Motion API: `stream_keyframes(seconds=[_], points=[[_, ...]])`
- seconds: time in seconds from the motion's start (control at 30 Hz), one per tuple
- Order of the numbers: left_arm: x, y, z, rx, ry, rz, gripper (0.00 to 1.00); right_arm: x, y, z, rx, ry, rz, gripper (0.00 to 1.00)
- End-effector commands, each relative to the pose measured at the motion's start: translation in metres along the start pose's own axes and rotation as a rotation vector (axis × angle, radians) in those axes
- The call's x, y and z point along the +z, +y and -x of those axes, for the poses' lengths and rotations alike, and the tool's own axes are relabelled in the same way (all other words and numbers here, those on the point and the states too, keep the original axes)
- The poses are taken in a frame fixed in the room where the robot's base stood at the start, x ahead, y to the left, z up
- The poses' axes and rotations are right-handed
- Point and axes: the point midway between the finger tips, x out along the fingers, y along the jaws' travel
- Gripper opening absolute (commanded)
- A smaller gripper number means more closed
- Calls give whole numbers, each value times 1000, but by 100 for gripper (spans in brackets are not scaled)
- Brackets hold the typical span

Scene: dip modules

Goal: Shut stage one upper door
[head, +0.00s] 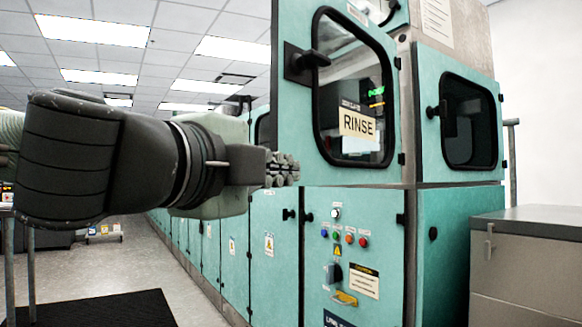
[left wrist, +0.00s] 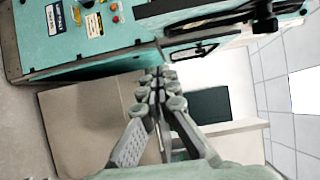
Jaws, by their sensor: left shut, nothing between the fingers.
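The upper door (head: 290,130) is a teal panel with a black-framed window and a black handle (head: 305,62) on its left side. Its hinges are on the right. Its left edge sticks out past the lower cabinet panel, so it looks ajar. In the left wrist view the door and a dark handle (left wrist: 192,50) show at the top, seen at a steep angle. My left gripper (head: 284,168) is shut and empty, in front of the door's lower left corner in the head view; I cannot tell whether it touches. Its closed fingers (left wrist: 160,90) also show in the wrist view. My right gripper is out of view.
Below the door is a lower panel with coloured buttons (head: 350,238) and a yellow handle. A second windowed door (head: 433,150) is on the right side. A grey cabinet (head: 530,255) stands at right. Open floor with a black mat (head: 110,308) lies at left.

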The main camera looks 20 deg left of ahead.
Motion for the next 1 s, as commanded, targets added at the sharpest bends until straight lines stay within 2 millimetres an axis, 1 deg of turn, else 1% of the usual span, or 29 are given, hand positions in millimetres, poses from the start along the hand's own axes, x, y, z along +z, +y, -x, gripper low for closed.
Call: stream_keyframes(seconds=[0.13,0.2,0.4,0.47,0.5,0.6,0.7,0.8,1.0], points=[[0,-1,-9,2,2,1,0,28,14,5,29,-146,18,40],[0,3,-27,5,-1,1,0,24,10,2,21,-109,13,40],[0,2,-71,3,-1,1,0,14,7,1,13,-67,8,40],[0,1,-82,2,-1,0,0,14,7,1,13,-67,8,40],[4,0,-87,0,-1,3,0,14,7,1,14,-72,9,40],[21,-2,-88,-2,-2,6,0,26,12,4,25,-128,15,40],[31,-2,-90,-3,0,4,0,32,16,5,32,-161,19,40],[37,-1,-92,-2,0,1,0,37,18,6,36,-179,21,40],[39,0,-92,-2,1,1,0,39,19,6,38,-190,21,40]])
